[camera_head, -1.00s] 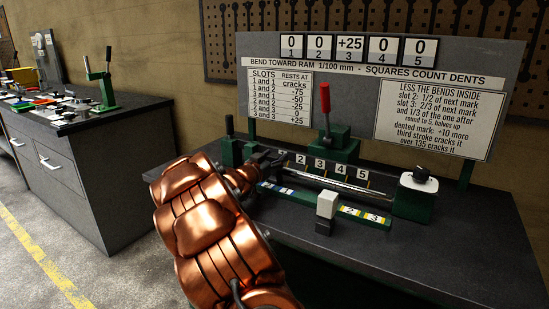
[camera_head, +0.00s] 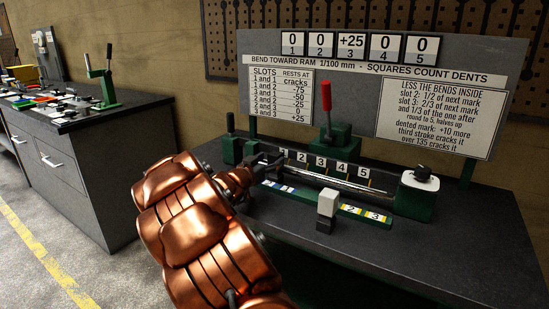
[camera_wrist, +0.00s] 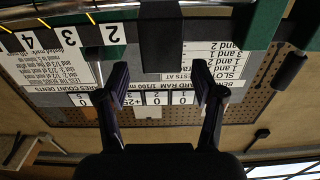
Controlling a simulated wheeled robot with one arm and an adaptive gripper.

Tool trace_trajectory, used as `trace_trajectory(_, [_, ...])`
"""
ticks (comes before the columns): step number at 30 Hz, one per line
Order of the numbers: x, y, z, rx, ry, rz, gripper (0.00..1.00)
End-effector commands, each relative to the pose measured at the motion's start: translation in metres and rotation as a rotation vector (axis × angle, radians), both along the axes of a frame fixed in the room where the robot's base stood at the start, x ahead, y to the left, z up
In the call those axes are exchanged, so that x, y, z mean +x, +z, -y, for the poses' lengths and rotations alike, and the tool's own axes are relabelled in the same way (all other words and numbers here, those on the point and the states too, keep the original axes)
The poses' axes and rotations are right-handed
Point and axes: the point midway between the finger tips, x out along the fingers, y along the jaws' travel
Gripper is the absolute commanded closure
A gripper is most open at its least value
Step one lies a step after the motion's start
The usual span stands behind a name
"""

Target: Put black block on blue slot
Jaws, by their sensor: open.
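The green slot strip (camera_head: 337,218) runs along the front of the fixture. Blue and white marks (camera_head: 279,187) show on its left part, and yellow marks (camera_head: 364,212) with 2 and 3 on its right. A pale block with a dark lower part (camera_head: 326,207) stands between them.
A red-handled lever (camera_head: 327,105) rises behind the fixture. A green post with a black knob (camera_head: 416,193) stands at its right end. A sign board (camera_head: 350,70) stands behind. The dark tabletop (camera_head: 450,245) is clear at front right. Another bench (camera_head: 75,165) stands left.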

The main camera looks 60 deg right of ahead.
Motion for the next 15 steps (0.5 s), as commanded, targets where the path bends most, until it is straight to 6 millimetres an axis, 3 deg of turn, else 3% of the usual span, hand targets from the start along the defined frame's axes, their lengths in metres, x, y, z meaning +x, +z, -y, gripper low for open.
trace_trajectory(1, [0.001,-0.011,-0.008,0.02,0.004,-0.007,0.32])
trace_trajectory(15, [-0.002,-0.003,-0.063,0.007,0.002,0.0,0.32])
